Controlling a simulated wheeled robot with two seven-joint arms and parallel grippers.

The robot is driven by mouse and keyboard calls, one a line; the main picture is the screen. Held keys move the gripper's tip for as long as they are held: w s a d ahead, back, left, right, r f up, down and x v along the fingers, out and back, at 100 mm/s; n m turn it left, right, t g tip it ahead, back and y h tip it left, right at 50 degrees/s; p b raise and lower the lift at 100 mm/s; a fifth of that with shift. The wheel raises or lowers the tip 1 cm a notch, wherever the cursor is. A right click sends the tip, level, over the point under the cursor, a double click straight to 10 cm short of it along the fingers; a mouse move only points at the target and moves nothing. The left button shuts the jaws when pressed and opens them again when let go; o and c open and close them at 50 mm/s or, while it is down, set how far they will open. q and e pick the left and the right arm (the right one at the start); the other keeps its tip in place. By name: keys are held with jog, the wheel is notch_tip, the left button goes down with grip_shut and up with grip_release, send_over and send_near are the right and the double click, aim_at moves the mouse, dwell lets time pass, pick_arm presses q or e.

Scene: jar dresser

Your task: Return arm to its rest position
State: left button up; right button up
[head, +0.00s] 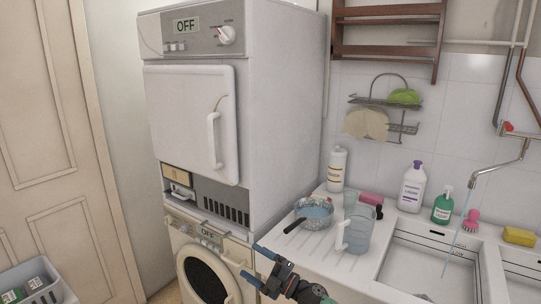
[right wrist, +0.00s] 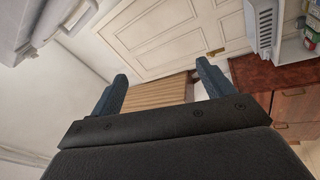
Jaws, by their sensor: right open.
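My right gripper (head: 258,266) shows at the bottom middle of the head view. Its two blue fingers are spread apart with nothing between them. It is in front of the lower washing machine (head: 205,262), left of the sink counter. In the right wrist view the gripper (right wrist: 160,80) is also open and empty, with a striped wooden surface and a white panelled door beyond the fingers. My left gripper is not in the head view.
A dryer (head: 285,90) stands on the washing machine. The counter (head: 345,270) holds a pan (head: 315,212), a clear jug (head: 357,232), bottles and a sink (head: 425,270) with running water. A basket (head: 35,285) is at lower left; a door (head: 50,120) is behind.

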jog(key=s+d+f+m+t+h, duration=0.1)
jog(key=s+d+f+m+h, duration=0.2)
jog(key=d+f+m+h, duration=0.55)
jog(key=s+d+f+m+t+h, duration=0.1)
jog(key=s+d+f+m+h, duration=0.3)
jog(key=f, duration=1)
jog(key=s+d+f+m+t+h, duration=0.15)
jog(key=d+f+m+h, duration=0.25)
jog(key=f+m, duration=0.6)
jog(key=s+d+f+m+g, duration=0.1)
jog(key=s+f+g, duration=0.3)
jog(key=s+f, duration=0.4)
jog(key=s+d+f+g+h, duration=0.1)
jog(key=s+f+g, duration=0.3)
jog(key=s, duration=1.2)
jog(key=s+d+f+m+g, duration=0.1)
jog(key=s+d+f+g, duration=0.2)
jog(key=s+f, duration=0.8)
jog(key=shift+s+d+f+m+g+h, duration=0.15)
jog(key=shift+s+f+m+g+h, duration=0.25)
jog(key=shift+s+g, duration=0.2)
